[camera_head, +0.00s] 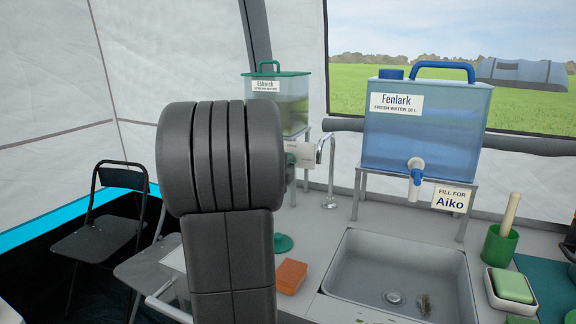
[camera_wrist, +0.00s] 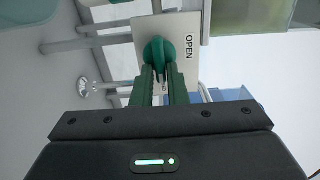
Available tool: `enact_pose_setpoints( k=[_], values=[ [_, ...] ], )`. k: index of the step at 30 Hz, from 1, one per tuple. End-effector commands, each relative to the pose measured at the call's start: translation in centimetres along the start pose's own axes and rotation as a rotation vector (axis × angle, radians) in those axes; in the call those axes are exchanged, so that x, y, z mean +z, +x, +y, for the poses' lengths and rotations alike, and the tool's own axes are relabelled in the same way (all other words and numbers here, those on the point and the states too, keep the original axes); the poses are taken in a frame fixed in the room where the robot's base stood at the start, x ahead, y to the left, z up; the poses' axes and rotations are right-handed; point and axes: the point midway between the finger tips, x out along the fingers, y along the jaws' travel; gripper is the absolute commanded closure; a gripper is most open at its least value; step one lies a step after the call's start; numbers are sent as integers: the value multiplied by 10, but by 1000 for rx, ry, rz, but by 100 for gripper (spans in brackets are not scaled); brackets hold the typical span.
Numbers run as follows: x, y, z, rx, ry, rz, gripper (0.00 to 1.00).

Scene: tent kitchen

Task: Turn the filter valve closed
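The green filter valve handle (camera_wrist: 158,50) is on a white plate (camera_wrist: 181,75) with the word OPEN, in the wrist view. My gripper (camera_wrist: 159,72) has its two green fingers pointed at the handle, with a gap between them. The fingertips are at the handle's near end; I cannot tell whether they touch it. In the head view the white plate (camera_head: 301,153) shows below the green-lidded water tank (camera_head: 290,100). My arm hides the valve handle and most of the gripper there.
A curved metal tap (camera_head: 330,170) stands right of the plate, near the sink (camera_head: 395,275). A blue Fenlark water tank (camera_head: 430,130) stands on a rack behind the sink. An orange sponge (camera_head: 291,276) lies on the counter. Folding chairs (camera_head: 100,235) stand at the left.

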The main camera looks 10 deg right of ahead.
Motion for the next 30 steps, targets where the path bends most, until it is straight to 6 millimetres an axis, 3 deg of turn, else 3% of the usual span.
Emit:
enact_pose_setpoints(
  k=[3,14,17,30],
  values=[
    [0,0,1,1,-1,0,68],
    [0,-7,0,-1,-2,0,68],
    [1,-21,-1,-1,-2,-3,68],
    [0,-115,-1,-1,-1,-3,68]
  ],
)
